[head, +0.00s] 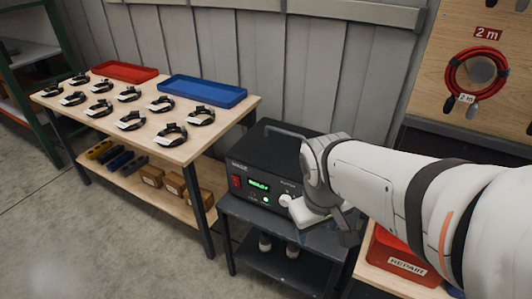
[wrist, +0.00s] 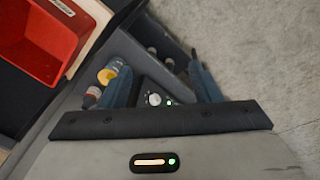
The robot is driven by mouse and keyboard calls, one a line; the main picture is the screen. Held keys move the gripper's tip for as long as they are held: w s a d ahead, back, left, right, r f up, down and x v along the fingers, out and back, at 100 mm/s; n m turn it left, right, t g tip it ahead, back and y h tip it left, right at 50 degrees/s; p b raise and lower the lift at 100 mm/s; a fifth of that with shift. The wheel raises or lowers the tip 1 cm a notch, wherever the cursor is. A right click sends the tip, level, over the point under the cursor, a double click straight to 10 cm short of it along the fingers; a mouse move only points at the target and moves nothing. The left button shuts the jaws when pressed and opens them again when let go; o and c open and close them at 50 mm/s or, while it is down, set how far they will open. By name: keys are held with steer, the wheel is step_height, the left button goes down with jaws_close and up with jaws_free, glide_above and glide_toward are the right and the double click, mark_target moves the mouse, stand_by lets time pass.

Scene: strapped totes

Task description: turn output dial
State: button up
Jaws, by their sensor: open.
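The output dial (head: 285,200) is a small pale knob at the lower right of the front of a black power supply box (head: 262,150). The box also has a red switch (head: 236,181) and a lit green display (head: 259,185). In the wrist view the dial (wrist: 154,99) shows between the two blue-grey fingers of my gripper (wrist: 160,78). The gripper is open, with a gap on both sides of the dial. In the head view my wrist is just right of the dial and hides the box's right side. I cannot tell whether a finger touches the dial.
The box stands on a dark cart (head: 250,213) with bottles on its lower shelf. A red repair bin (head: 400,262) is to the right. A wooden table (head: 100,125) with several strapped devices, a red tray (head: 124,72) and a blue tray (head: 203,91) is at left.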

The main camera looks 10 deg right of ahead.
steer(key=w+d+f+n+g+h+b, duration=0.25)
steer(key=d+f+n+h, duration=0.2)
steer(key=f+n, duration=0.4)
steer(key=m+t+h+b, duration=0.65)
steer(key=m+t, duration=0.85)
steer(key=m, duration=1.6)
glide_toward(284, 204)
steer(key=shift+g, duration=0.25)
steer(key=x, duration=0.8)
steer(key=shift+w+r, duration=0.2)
steer(key=shift+r, duration=0.1)
steer(key=shift+c, duration=0.4)
steer(key=c, duration=0.9)
